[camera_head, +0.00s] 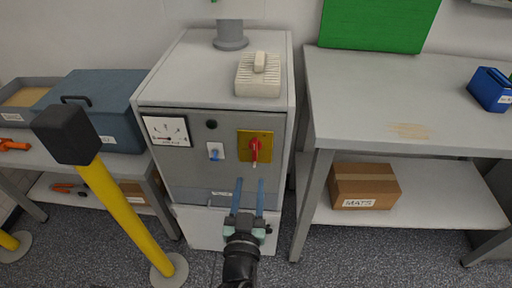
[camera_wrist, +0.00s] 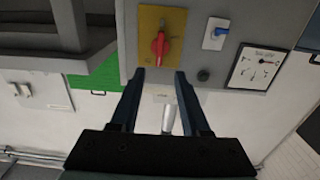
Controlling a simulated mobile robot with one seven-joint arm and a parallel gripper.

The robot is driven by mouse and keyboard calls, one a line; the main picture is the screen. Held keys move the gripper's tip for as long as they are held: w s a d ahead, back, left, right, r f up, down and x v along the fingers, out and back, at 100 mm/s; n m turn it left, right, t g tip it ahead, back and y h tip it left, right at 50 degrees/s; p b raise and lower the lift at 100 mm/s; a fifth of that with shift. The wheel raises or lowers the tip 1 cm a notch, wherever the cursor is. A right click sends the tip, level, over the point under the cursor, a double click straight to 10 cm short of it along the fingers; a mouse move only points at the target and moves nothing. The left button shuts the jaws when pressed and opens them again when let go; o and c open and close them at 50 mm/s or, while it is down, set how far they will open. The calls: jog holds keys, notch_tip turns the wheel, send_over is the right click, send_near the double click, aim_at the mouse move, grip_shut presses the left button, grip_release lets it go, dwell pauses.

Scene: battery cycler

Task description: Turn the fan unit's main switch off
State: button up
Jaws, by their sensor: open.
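The grey fan unit cabinet (camera_head: 180,172) stands at centre-left in the head view. On its front panel is a red rotary switch (camera_head: 254,150) on a yellow plate (camera_head: 244,136). Its handle looks roughly upright. In the wrist view, which is turned upside down, the red switch (camera_wrist: 159,47) shows beyond the fingertips. My gripper (camera_head: 249,182) is open, with two blue fingers apart and nothing between them. It is in front of the panel, below the red switch in the head view, apart from it. The fingers also show in the wrist view (camera_wrist: 160,76).
A small blue switch on a white plate (camera_head: 215,151) and a dial meter (camera_head: 167,131) sit left of the red switch. A yellow post with black top (camera_head: 122,215) stands at front left. A shelf table (camera_head: 400,95) is on the right. A ribbed beige block (camera_head: 257,82) lies on top.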

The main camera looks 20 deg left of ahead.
aim_at(254, 152)
jog(key=b+x, duration=0.2)
jog(key=x, duration=0.9)
grip_shut()
